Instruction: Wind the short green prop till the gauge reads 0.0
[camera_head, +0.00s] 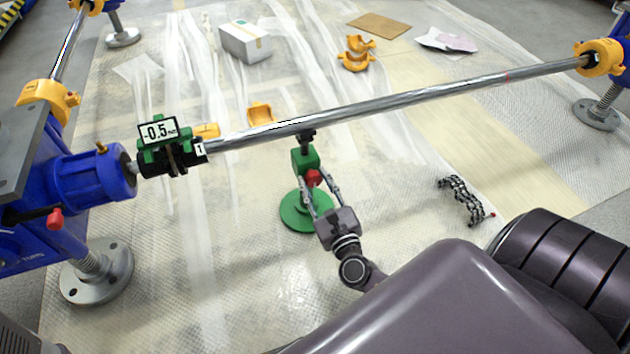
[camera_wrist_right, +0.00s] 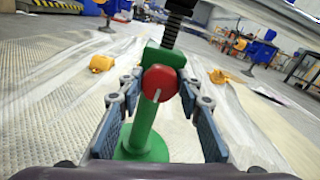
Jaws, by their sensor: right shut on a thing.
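The short green prop (camera_head: 305,161) stands on its round green foot (camera_head: 296,212) under the long steel shaft (camera_head: 400,104). Its black screw top reaches up to the shaft; I cannot tell whether it touches. A red knob (camera_head: 313,177) with a pale mark sits on the prop's side; it also shows in the right wrist view (camera_wrist_right: 160,82). My right gripper (camera_head: 319,183) is shut on the red knob, one finger on each side. The gauge (camera_head: 158,130), on a green and black clamp at the shaft's left end, reads -0.5. My left gripper is not in view.
A blue stand (camera_head: 95,180) with a yellow collar is at the left. Yellow saddles (camera_head: 357,54), a white box (camera_head: 245,41) and a black chain-like piece (camera_head: 466,200) lie on the plastic-covered floor. The shaft spans above the prop. Floor around the prop's foot is clear.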

